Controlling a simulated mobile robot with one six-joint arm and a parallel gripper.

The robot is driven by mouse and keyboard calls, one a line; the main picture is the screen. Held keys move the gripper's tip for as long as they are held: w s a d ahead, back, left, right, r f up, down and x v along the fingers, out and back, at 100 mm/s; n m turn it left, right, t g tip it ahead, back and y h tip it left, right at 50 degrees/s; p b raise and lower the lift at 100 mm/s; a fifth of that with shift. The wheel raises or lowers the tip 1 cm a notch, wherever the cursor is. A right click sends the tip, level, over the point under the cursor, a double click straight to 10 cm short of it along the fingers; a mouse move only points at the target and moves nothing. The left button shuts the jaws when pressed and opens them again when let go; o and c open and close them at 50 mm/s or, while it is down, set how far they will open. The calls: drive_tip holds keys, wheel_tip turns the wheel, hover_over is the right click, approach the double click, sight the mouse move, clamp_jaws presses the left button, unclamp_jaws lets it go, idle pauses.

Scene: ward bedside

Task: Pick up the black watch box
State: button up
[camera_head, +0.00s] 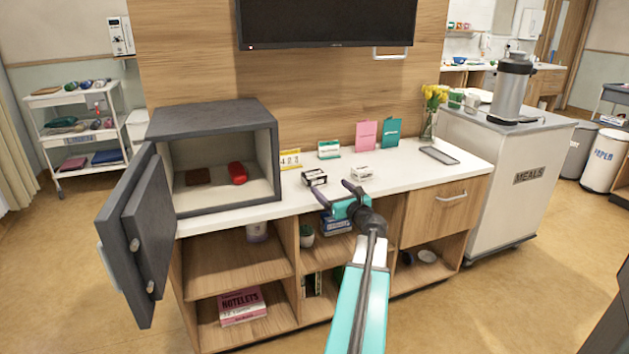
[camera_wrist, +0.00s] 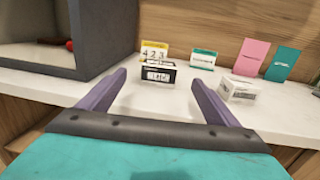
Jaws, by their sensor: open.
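A small black box with a white label, which fits the watch box, stands on the white counter (camera_head: 405,178). The black box (camera_head: 314,177) is right of the open safe in the head view. In the wrist view the black box (camera_wrist: 158,73) shows upper middle, beyond the fingertips and between them in the picture. My gripper (camera_head: 336,191) is open and empty at the counter's front edge, nearer than the box and apart from it. Its two purple fingers (camera_wrist: 159,78) spread wide in the wrist view. The box's far side is hidden.
A white box (camera_head: 362,174) stands close on the right. A yellow calendar (camera_head: 290,159) and green-white card (camera_head: 328,149) stand behind. The grey safe (camera_head: 212,119), its door swung open, holds a brown item and a red item. Pink and teal cards stand farther back.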

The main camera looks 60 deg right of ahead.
drive_tip(key=shift+s+d, duration=0.1)
drive_tip(key=shift+d, duration=0.05)
drive_tip(key=shift+x, duration=0.85)
approach(314, 173)
drive_tip(key=x, duration=0.3)
drive_tip(key=shift+d+r, duration=0.1)
drive_tip(key=shift+d, duration=0.15)
drive_tip(key=shift+w+d, duration=0.3)
drive_tip(key=shift+w, duration=0.35)
drive_tip(key=shift+b+x, duration=0.5)
drive_tip(key=shift+x, duration=2.1)
drive_tip(key=shift+w+a, duration=0.1)
drive_tip(key=c, duration=1.2)
